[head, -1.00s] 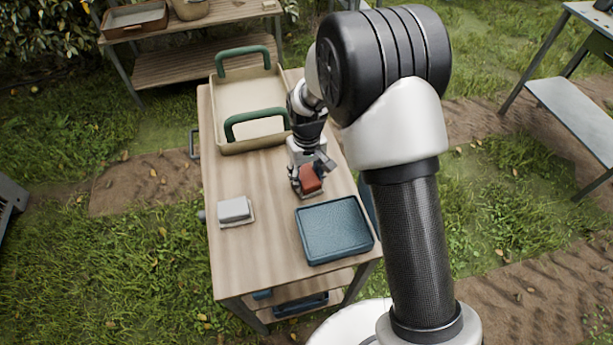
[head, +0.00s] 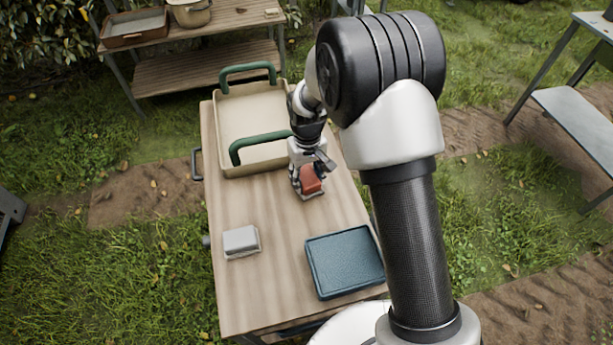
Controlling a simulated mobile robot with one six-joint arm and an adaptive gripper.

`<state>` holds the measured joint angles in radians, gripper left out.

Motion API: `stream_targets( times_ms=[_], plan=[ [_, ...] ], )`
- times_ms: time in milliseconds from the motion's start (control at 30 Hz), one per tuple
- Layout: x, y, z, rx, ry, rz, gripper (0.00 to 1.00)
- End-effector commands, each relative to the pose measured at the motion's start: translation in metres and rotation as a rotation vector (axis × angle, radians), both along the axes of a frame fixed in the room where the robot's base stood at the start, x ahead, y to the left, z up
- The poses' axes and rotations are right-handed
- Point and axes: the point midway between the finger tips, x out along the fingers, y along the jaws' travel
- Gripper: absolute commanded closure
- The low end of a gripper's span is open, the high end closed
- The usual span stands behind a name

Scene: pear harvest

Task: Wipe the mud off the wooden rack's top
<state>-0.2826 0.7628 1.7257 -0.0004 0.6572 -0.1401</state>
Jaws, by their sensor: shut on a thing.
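My gripper (head: 308,188) is shut on a reddish-brown block with a pale underside (head: 312,180), over the right side of the wooden worktable. Whether the block touches the tabletop is hard to tell. A two-level wooden rack (head: 235,33) stands at the upper left, and its top is cut off by the picture edge. I cannot make out mud on the visible part of its top.
The worktable (head: 235,200) holds a cream tray with green handles (head: 235,160), a grey block (head: 241,241) and a blue tray (head: 345,262). The rack bears a brown tray (head: 135,27) and a beige pot (head: 190,13). A grey metal table (head: 575,120) stands right. Grass and dirt lie between.

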Motion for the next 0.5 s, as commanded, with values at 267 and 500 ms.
stream_targets(
  times_ms=[267, 500],
  plan=[
    [0.002, -0.001, 0.037, 0.002, -0.006, -0.002, 0.78],
    [0.002, -0.003, 0.059, 0.001, -0.005, -0.004, 0.78]
  ],
)
